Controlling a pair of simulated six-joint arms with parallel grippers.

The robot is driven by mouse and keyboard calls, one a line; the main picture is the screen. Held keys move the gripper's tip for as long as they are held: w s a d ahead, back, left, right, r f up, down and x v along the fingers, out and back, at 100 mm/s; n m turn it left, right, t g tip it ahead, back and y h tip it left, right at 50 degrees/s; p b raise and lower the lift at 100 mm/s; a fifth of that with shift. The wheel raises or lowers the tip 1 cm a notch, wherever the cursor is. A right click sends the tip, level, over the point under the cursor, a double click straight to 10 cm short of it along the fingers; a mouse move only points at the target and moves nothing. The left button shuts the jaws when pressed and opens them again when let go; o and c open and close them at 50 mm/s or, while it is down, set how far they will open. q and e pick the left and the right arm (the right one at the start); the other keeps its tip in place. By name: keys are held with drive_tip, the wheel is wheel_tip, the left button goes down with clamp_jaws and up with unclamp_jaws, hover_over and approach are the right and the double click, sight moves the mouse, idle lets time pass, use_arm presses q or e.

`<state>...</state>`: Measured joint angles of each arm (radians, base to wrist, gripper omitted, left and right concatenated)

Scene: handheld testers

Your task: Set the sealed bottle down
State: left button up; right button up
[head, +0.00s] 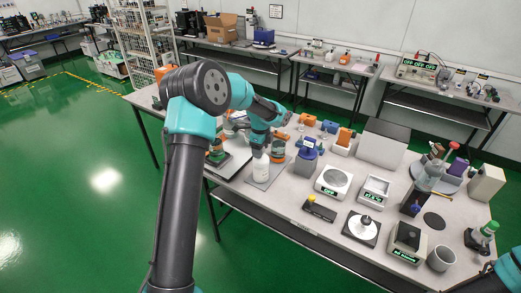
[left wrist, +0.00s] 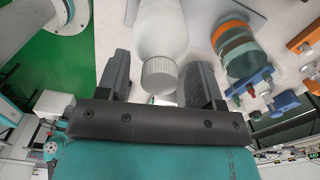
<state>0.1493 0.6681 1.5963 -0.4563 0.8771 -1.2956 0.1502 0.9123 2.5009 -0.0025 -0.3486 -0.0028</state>
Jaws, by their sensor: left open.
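The white bottle (head: 261,168) with a ribbed white cap stands upright on a grey mat (head: 273,176) at the left part of the table. In the left wrist view the bottle (left wrist: 161,30) is between the two fingers of my left gripper (left wrist: 158,85), with its cap closest to the palm. The fingers are apart, with a visible gap on each side of the cap. In the head view my left gripper (head: 260,152) is right at the bottle's top, and the arm partly hides the area. My right gripper is out of view.
A blue-grey device (head: 305,165) and a scale (head: 333,182) stand to the right. The table is crowded with several testers; its front left edge is near.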

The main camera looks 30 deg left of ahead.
use_arm(q)
wheel_tip(320, 180, up, 12)
idle(0.5)
idle(0.5)
